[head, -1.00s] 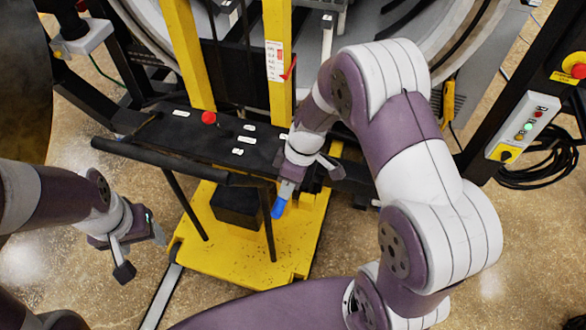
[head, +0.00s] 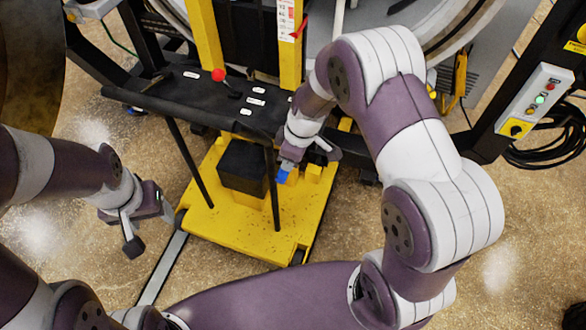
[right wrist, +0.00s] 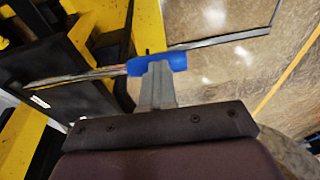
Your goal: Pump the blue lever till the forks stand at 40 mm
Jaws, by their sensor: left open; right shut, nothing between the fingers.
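The blue lever handle (head: 284,173) is low at the front right of the yellow stacker, beside a black leg of its platform. My right gripper (head: 287,164) is shut and empty at the handle. In the right wrist view the blue handle (right wrist: 175,61) lies crosswise at the tips of the shut fingers (right wrist: 158,82), seemingly touching them. On the right mast a white scale plate (head: 285,18) has a red pointer (head: 298,32) near its lower part; the figures are too small to read. The forks cannot be made out. My left gripper (head: 134,224) is open and empty at the left.
A black platform (head: 175,98) with white labels and a red-knobbed lever (head: 218,75) stands above the yellow base (head: 235,222). A black box (head: 243,168) sits on the base. A control box (head: 535,100) and coiled cable (head: 550,145) are at right. Floor in front is open.

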